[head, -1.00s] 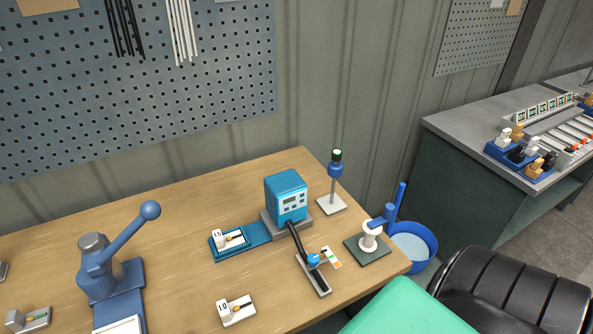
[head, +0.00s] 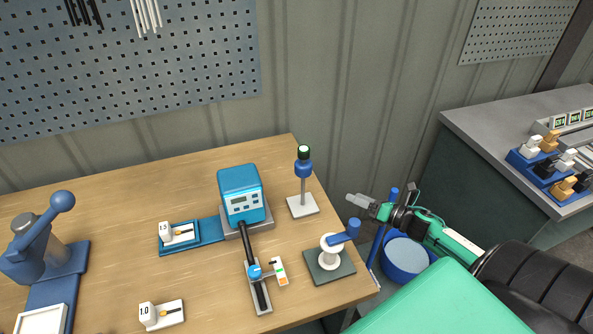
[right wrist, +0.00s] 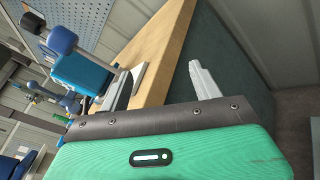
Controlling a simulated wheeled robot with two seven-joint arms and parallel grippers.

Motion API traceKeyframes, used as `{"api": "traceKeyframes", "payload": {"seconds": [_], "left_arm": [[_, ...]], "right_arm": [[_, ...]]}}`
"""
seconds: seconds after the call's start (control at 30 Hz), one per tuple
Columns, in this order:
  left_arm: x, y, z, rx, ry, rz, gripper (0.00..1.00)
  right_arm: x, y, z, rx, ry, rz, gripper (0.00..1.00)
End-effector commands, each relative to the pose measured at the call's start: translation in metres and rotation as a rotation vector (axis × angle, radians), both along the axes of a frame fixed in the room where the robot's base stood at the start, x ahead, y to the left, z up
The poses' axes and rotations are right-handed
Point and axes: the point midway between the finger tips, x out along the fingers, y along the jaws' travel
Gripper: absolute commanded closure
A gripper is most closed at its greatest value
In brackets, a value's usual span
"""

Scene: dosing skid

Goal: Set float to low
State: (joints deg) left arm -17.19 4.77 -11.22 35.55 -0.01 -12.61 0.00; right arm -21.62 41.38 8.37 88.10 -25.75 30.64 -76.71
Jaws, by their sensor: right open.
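No part is labelled float. A rail (head: 258,292) with a blue knob (head: 255,271) stands on the wooden bench in front of the blue pump box (head: 241,191); the knob is around the upper middle of the rail. A small card with green and orange marks (head: 279,271) is beside the knob. My right gripper (head: 358,200) is in the air past the bench's right edge, apart from everything. It is open and empty; its two fingers show apart in the right wrist view (right wrist: 158,82). My left gripper is out of view.
A white spool with a blue lever (head: 331,250) stands at the bench's right corner. A lamp post (head: 304,180) stands behind it. A blue bucket (head: 407,275) with an upright blue rod is beside the bench. A blue lever press (head: 45,250) is at left.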

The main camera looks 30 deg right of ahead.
Motion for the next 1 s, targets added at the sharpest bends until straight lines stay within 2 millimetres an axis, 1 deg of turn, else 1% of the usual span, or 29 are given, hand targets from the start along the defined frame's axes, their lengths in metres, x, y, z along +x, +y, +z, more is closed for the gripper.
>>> {"api": "traceKeyframes", "payload": {"seconds": [0.03,0.1,0.2,0.3,0.47,0.57,1.0], "left_arm": [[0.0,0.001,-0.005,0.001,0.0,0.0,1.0],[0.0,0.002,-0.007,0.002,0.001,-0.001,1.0],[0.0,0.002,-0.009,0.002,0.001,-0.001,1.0],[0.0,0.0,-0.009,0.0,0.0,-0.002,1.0],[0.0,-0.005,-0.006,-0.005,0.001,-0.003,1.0],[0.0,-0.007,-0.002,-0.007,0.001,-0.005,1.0],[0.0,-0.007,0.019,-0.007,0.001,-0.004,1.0]], "right_arm": [[0.005,0.013,0.035,-0.129,-0.096,0.099,0.35],[0.007,0.031,0.075,-0.285,-0.217,0.212,0.35],[0.004,0.052,0.112,-0.441,-0.345,0.326,0.35],[0.001,0.065,0.13,-0.522,-0.414,0.385,0.35],[0.006,0.074,0.138,-0.549,-0.442,0.403,0.35],[0.014,0.081,0.139,-0.546,-0.441,0.402,0.35],[0.06,0.123,0.14,-0.543,-0.439,0.398,0.35]]}}
